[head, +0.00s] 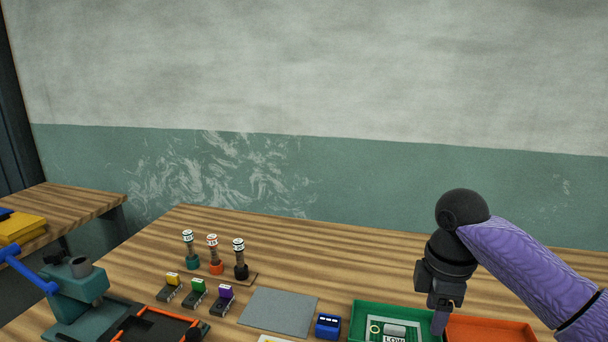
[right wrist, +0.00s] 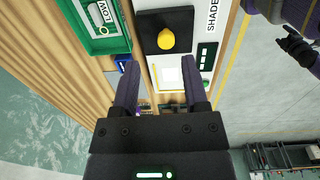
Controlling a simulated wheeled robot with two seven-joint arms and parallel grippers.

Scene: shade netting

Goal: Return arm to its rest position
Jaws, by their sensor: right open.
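My right arm comes in from the right in the head view. Its right gripper (head: 441,315) hangs pointing down over the green tray (head: 352,322), which holds a green card marked LOW (head: 394,336). In the right wrist view my right gripper (right wrist: 160,68) has its two fingers spread apart with nothing between them. Beyond the fingertips a white panel (right wrist: 184,40) shows, with a yellow knob (right wrist: 166,38) on a black square. Purple and dark parts at the top right of the right wrist view look like my left arm; its jaws are not clear.
An orange tray (head: 490,328) is right of the green one. A blue block (head: 328,325), grey mat (head: 278,311), several small coloured modules (head: 197,292) and three capped posts (head: 215,255) stand leftward. A teal press (head: 82,290) with a blue lever is far left.

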